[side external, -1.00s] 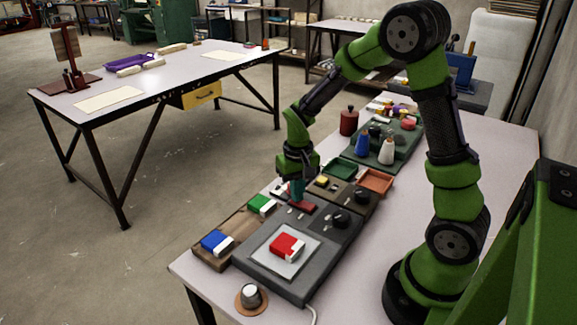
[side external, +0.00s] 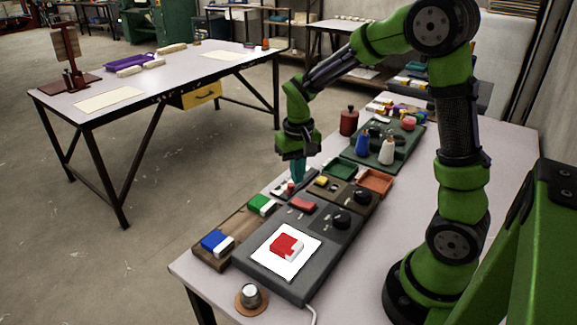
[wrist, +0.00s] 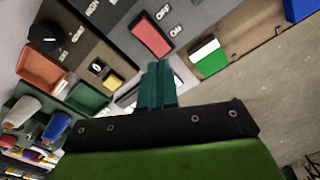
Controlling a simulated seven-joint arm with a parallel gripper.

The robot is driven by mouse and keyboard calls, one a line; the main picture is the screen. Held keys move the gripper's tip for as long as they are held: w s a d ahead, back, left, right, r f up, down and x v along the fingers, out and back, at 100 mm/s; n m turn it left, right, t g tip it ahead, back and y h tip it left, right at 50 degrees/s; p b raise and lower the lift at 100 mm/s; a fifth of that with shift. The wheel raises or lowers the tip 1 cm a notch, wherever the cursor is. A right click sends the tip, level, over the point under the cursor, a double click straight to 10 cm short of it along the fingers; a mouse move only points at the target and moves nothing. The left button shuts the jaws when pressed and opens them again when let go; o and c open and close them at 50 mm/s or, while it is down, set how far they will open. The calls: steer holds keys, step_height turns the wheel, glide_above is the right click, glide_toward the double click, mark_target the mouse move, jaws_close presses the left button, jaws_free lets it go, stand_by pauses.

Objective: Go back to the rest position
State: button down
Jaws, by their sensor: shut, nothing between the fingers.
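My gripper (side external: 297,174) is shut and empty, its teal fingers pointing down above the work table, just behind the dark grey device (side external: 262,262). In the wrist view the closed fingers (wrist: 157,85) are clear of the device's red switch (wrist: 151,36), which has ON and OFF labels beside it. The red switch also shows in the side view (side external: 303,204). The device's square panel (side external: 303,267) is bright white, with a red and white block (side external: 286,246) lying on it. My arm is bent, reaching out over the table.
A wooden tray (side external: 229,238) holds a blue and white block (side external: 216,242) and a green and white block (side external: 261,205). Behind are an orange tray (side external: 376,181), a green tray (side external: 340,169), a dark red jar (side external: 348,122), and blue (side external: 362,143) and white (side external: 387,151) bottles.

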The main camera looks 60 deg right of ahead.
steer(key=shift+r, duration=0.6)
steer(key=s+a+r+n+t+y, duration=0.2)
steer(key=s+a+r+t, duration=0.5)
steer(key=s+a+r, duration=0.3)
step_height(320, 180, up, 2)
steer(key=shift+s+a+r, duration=0.15)
steer(key=shift+s, duration=1)
